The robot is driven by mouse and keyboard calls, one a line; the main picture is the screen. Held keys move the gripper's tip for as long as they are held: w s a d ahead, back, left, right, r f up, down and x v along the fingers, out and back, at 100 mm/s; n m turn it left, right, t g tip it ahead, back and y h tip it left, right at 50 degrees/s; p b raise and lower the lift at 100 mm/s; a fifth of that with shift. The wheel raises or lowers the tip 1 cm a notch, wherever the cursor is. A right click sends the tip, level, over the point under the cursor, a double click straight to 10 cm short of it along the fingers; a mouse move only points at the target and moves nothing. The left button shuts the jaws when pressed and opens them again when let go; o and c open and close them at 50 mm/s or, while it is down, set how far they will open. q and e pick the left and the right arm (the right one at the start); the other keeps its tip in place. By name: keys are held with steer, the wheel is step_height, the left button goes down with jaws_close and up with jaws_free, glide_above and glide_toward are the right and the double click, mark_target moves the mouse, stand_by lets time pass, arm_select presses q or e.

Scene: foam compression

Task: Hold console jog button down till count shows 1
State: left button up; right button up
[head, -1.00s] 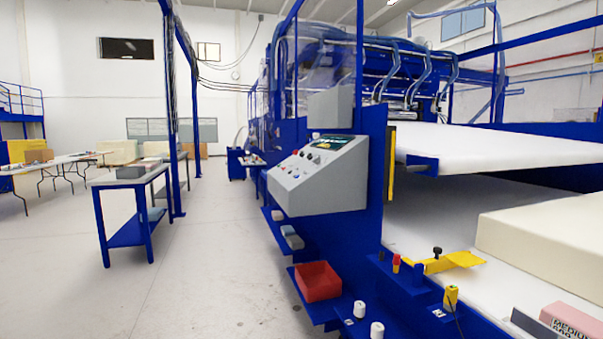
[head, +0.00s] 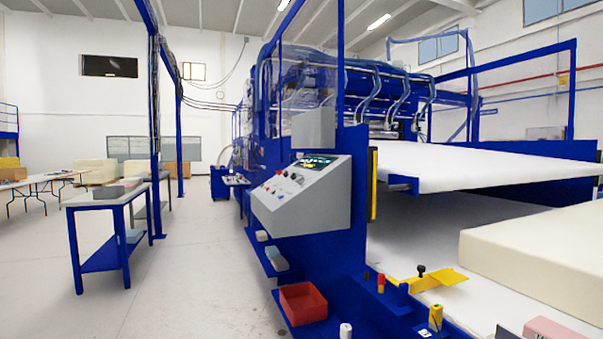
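The grey console (head: 303,198) is mounted on the blue machine frame near the middle of the head view. Its sloped face carries a small dark display (head: 317,162) and several coloured buttons and knobs (head: 284,181). The digits on the display are too small to read, and I cannot tell which button is the jog button. Neither of my grippers shows in the view, and nothing is seen touching the console.
A red bin (head: 303,304) sits low below the console. A yellow bracket (head: 432,281) and a cream foam block (head: 540,250) are at the right. A blue-legged table (head: 106,197) stands left. Grey floor (head: 190,280) is clear between it and the machine.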

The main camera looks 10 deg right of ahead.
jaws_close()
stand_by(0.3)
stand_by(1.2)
